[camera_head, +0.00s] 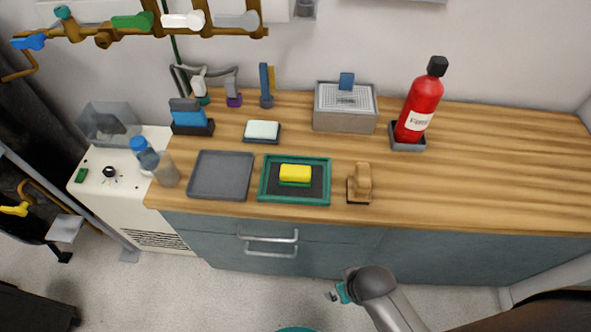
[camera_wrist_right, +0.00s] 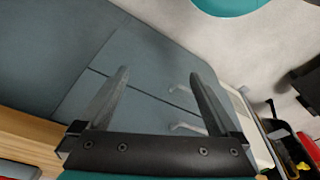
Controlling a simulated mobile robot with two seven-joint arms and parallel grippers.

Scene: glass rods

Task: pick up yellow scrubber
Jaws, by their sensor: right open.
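The yellow scrubber (camera_head: 295,171) has a green underside and lies in the green-rimmed dark tray (camera_head: 263,187) near the front edge of the wooden worktop. My right arm comes in at the bottom of the head view, below and in front of the worktop, well apart from the scrubber. In the right wrist view my right gripper (camera_wrist_right: 160,74) has its two fingers spread with nothing between them, and faces the blue-grey cabinet front (camera_wrist_right: 150,85). The scrubber is not in the wrist view. My left gripper is in neither view.
A grey tray (camera_head: 220,176) lies left of the green-rimmed tray, and a wooden-handled brush (camera_head: 361,182) stands to its right. A red extinguisher-like bottle (camera_head: 421,101) and a grey box (camera_head: 344,112) stand behind. Cabinet handles (camera_head: 268,245) stick out in front. The worktop's right side is clear.

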